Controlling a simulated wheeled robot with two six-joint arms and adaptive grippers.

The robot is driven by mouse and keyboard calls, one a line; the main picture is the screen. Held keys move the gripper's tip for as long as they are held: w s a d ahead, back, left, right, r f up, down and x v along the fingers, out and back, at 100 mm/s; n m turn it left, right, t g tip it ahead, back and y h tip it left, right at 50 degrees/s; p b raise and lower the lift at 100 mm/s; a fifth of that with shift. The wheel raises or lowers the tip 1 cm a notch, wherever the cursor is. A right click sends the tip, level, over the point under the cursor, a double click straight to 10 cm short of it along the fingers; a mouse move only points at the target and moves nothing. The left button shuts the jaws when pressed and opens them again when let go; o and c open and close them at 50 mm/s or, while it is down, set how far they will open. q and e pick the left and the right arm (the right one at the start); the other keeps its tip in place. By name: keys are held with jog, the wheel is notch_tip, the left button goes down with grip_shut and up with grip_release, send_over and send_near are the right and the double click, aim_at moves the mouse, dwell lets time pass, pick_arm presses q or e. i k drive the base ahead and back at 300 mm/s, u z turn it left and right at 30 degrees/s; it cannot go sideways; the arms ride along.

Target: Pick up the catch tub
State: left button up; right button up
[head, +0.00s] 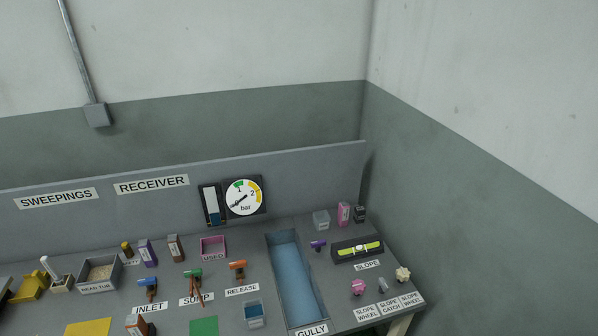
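No tub here carries a readable "catch tub" label, so I cannot tell which one it is. A small grey-blue tub (254,315) stands near the front, left of the gully. A label reading "SLOPE CATCH" (390,308) lies at the right front, between two "SLOPE WHEEL" labels. Neither of my grippers is in view.
The long blue gully (294,277) is sunk into the grey bench (341,290). A level in a dark holder (357,249) sits right of it. Inlet, sump and release valves (194,277) stand left. A backboard (100,222) closes the rear.

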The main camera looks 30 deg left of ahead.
aim_at(254, 314)
jog(key=u, duration=1.45)
